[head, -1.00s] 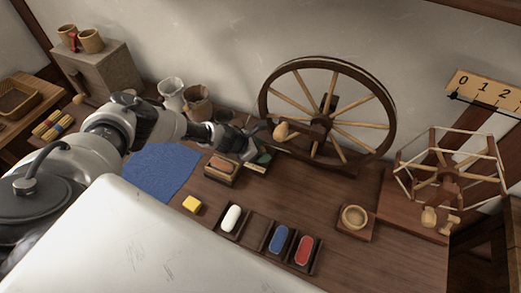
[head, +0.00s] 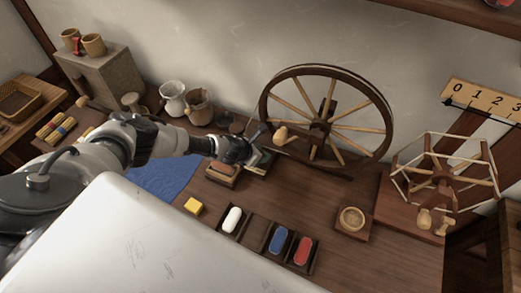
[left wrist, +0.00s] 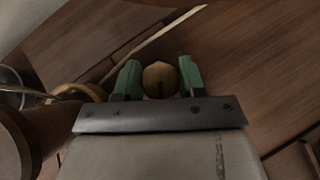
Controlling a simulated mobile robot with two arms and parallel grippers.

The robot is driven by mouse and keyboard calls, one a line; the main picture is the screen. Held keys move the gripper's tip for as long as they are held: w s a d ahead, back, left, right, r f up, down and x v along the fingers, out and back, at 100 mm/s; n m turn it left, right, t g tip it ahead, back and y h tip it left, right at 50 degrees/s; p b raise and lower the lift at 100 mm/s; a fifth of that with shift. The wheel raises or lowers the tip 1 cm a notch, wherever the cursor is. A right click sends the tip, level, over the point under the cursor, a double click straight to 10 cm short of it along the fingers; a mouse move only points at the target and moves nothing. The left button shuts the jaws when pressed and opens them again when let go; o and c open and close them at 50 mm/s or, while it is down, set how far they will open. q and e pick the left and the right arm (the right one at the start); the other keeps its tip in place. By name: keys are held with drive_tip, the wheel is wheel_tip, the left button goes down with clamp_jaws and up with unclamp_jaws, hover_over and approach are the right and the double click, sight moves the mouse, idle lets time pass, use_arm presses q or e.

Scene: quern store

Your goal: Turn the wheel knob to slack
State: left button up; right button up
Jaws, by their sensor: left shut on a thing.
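The spinning wheel (head: 384,140) stands upright at the back of the table. My left gripper (head: 252,152) is at the left end of the wheel's base; in the head view it hides what it grips. In the left wrist view my left gripper (left wrist: 158,80) has its green fingertips on both sides of a round pale wooden knob (left wrist: 160,76), shut on it. A dark slit on the knob points down in that view. A larger pale wooden piece (head: 280,134) sits on the wheel's frame just right of the gripper. My right gripper is not in view.
A block-like brown item (head: 221,173) lies just below the gripper. A small bowl (head: 352,219) and a skein winder (head: 442,175) stand right.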

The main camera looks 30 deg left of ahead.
use_arm(q)
drive_tip(key=n+y+p, duration=0.1)
drive_tip(key=n, duration=0.1)
drive_tip(key=n+y+p, duration=0.1)
drive_tip(key=shift+r+n+t+y+p, duration=0.2)
drive_tip(key=shift+n+t+y+p, duration=0.1)
drive_tip(key=shift+n+t+y, duration=0.1)
drive_tip(key=n+y+p, duration=0.1)
drive_tip(key=n+y, duration=0.1)
drive_tip(key=n, duration=0.1)
drive_tip(key=shift+f+n+y, duration=0.1)
drive_tip(key=shift+n+y, duration=0.2)
drive_tip(key=shift+y, duration=0.1)
drive_tip(key=shift+d+f+n+g+y+p, duration=0.1)
drive_tip(key=shift+n+g+y+p, duration=0.25)
drive_tip(key=shift+n+y, duration=0.45)
drive_tip(key=shift+n+g+y, duration=0.25)
drive_tip(key=shift+n+y, duration=0.25)
drive_tip(key=shift+n, duration=0.5)
drive_tip(key=shift+n+g+y+b, duration=0.45)
drive_tip(key=shift+n+g+y, duration=0.55)
drive_tip(key=shift+n, duration=0.8)
drive_tip(key=o, duration=0.9)
drive_tip(key=shift+c, duration=0.2)
